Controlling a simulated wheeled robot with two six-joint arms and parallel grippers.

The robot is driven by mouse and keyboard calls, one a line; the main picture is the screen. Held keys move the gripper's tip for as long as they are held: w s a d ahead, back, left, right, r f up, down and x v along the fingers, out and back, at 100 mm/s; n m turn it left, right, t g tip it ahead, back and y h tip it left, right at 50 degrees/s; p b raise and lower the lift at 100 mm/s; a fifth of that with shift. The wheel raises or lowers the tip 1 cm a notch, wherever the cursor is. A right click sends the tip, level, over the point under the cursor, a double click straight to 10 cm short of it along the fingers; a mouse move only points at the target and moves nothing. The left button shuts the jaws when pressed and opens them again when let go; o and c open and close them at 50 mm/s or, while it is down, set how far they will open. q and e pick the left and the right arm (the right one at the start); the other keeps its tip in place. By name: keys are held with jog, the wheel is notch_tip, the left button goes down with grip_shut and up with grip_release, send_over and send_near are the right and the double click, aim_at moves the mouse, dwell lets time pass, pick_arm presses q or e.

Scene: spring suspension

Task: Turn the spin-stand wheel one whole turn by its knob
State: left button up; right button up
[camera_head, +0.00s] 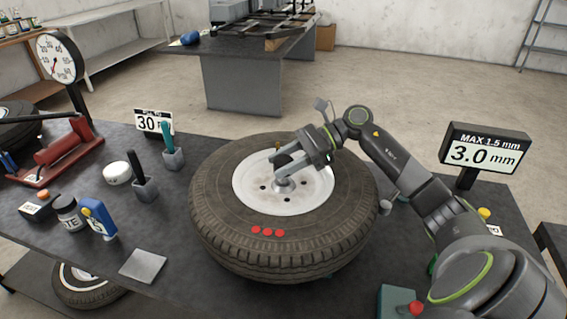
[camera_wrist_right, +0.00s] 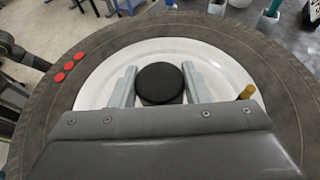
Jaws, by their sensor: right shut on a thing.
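The spin-stand wheel (camera_head: 210,215), a black tyre on a white rim, lies flat on the dark table. Three red marks (camera_head: 267,232) sit on the tyre's near sidewall; they show at the upper left in the right wrist view (camera_wrist_right: 68,67). My right gripper (camera_head: 286,170) reaches down over the rim's middle. In the right wrist view a round black knob (camera_wrist_right: 160,82) sits between its two grey fingers, which are shut on it. In the head view the fingers mostly hide the knob. A brass-coloured stem (camera_wrist_right: 247,92) stands at the rim's edge. My left gripper is not in view.
A display (camera_head: 484,152) reads "MAX 1.5 mm" and 3.0 mm at the right. A dial gauge (camera_head: 60,57), a red tool (camera_head: 62,150), a sign reading 30 (camera_head: 153,122) and several small items stand left of the wheel. A grey square (camera_head: 143,265) lies at the front left.

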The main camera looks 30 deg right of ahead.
jog(key=o, duration=1.4)
jog(key=shift+c, duration=0.2)
jog(key=b+v, duration=0.4)
jog(key=v, duration=1.3)
jog(key=shift+d, duration=0.3)
